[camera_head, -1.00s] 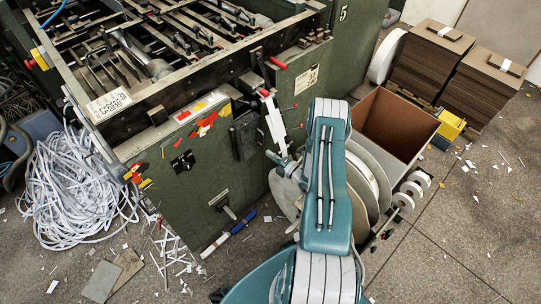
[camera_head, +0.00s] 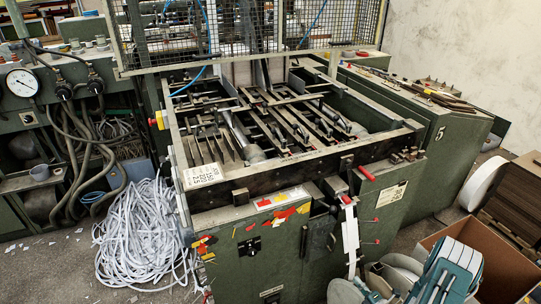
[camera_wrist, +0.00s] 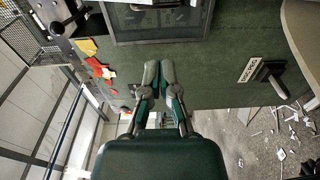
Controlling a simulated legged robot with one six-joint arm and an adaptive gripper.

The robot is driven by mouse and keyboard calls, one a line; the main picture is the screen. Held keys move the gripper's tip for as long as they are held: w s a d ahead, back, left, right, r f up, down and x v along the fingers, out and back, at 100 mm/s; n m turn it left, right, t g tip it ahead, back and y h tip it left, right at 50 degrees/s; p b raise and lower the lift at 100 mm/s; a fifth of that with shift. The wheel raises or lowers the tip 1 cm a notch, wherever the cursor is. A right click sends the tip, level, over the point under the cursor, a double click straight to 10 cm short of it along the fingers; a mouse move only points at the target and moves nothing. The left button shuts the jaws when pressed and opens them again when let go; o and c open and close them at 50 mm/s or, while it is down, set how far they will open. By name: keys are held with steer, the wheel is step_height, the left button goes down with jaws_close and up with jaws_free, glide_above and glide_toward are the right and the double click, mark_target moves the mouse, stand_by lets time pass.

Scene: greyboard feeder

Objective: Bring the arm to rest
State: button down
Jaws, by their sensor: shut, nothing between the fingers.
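My gripper (camera_wrist: 158,75) shows in the middle of the wrist view with its two fingers together, shut and empty. The machine's green side panel (camera_wrist: 210,80) stands beyond the fingertips. I cannot tell whether they touch it. In the head view, part of my teal and white arm shows at the lower right, in front of the brown box. My gripper cannot be made out there.
The green feeder machine (camera_head: 250,250) fills the middle of the head view. Tangled white strip (camera_head: 140,235) lies on the floor at its left. An open brown box (camera_head: 500,262) stands at the lower right. A handle (camera_wrist: 272,76) sticks out from the panel in the wrist view.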

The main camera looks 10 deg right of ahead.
steer(key=w+d+r+m+g+h, duration=0.2)
steer(key=w+r+m+g+h, duration=0.15)
steer(key=w+r, duration=1)
steer(key=s+a+r+m+g+h, duration=0.1)
steer(key=a+r+m+g, duration=0.15)
steer(key=r, duration=0.65)
steer(key=a+r+m+g+h, duration=0.1)
steer(key=a+r+m+h, duration=0.15)
steer(key=r, duration=0.65)
steer(key=s+a+r+m+g+y, duration=0.1)
steer(key=s+a+r+m+g, duration=0.1)
steer(key=s+a+r+m, duration=0.45)
steer(key=s+a+r+m+g, duration=0.1)
steer(key=s+a+r+m, duration=0.2)
steer(key=s+a+r, duration=0.65)
steer(key=s+a+f+m+g+y, duration=0.1)
steer(key=s+a+f+m+y, duration=0.1)
steer(key=s+a, duration=0.6)
steer(key=s, duration=0.4)
steer(key=shift+f+g, duration=0.4)
steer(key=shift+s+d, duration=0.1)
